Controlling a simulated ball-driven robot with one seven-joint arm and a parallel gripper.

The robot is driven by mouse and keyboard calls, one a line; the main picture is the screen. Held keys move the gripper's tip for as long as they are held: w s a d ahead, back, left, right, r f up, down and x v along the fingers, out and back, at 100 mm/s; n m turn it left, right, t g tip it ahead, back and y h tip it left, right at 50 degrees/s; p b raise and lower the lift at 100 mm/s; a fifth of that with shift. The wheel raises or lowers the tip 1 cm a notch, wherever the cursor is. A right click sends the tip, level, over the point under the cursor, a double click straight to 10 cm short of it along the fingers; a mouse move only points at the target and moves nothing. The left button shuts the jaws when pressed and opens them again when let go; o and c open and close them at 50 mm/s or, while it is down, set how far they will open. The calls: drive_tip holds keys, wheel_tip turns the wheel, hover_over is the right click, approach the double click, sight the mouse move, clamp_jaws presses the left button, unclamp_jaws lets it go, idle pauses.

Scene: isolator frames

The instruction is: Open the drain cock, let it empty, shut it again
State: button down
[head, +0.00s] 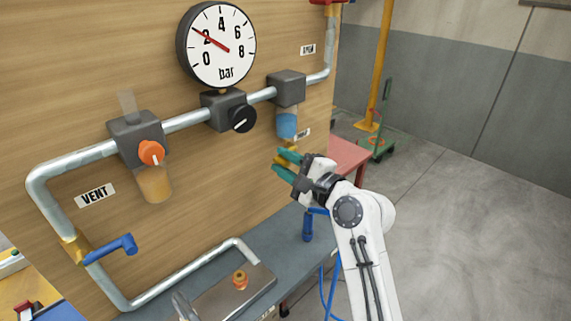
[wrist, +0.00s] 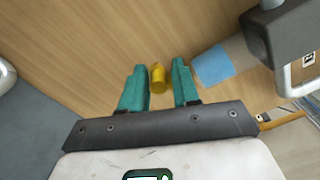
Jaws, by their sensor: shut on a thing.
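The yellow drain cock (wrist: 158,78) sits between the teal fingers of my gripper (wrist: 159,68) in the wrist view. In the head view my gripper (head: 281,161) reaches in from the right, and a small part of the yellow cock (head: 292,147) shows above its fingers. My gripper is shut on the cock. The clear bowl (head: 287,124) above the cock holds blue liquid and hangs from a dark grey block (head: 287,88). The bowl also shows in the wrist view (wrist: 213,64), just right of my fingers. My fingers hide much of the cock in the head view.
A pressure gauge (head: 217,45) reads about 2 bar. A black knob (head: 242,118), an orange knob (head: 151,152) and a blue valve handle (head: 112,249) are on the pipework to the left. A grey bench (head: 270,254) lies below. A red table (head: 346,160) stands behind my gripper.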

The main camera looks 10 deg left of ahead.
drive_tip(key=c, duration=1.9)
unclamp_jaws()
drive_tip(key=f+n+b, duration=0.2)
drive_tip(key=n+b, duration=0.1)
drive_tip(key=f+n+b, duration=0.1)
drive_tip(key=n+b, duration=0.1)
drive_tip(key=shift+w+d+f, duration=0.3)
drive_tip(key=shift+w+d, duration=0.1)
drive_tip(key=shift+o, duration=0.2)
drive_tip(key=w+d+n+b, duration=0.1)
drive_tip(key=n+b, duration=0.2)
drive_tip(key=w+f+n+b, duration=0.1)
drive_tip(key=n+b, duration=0.3)
drive_tip(key=w+d+n+b, duration=0.1)
drive_tip(key=n+b, duration=0.2)
drive_tip(key=shift+w+d+f+n+b, duration=0.15)
drive_tip(key=shift+d+f+n+b, duration=0.15)
drive_tip(key=shift+n, duration=0.1)
drive_tip(key=shift+d+r+n, duration=0.1)
drive_tip(key=shift+r+n, duration=0.05)
drive_tip(key=shift+n, duration=0.15)
clamp_jaws()
drive_tip(key=shift+w+d+r, duration=0.1)
drive_tip(key=shift+w+r, duration=0.05)
drive_tip(key=shift+r, duration=0.1)
drive_tip(key=o, duration=0.8)
unclamp_jaws()
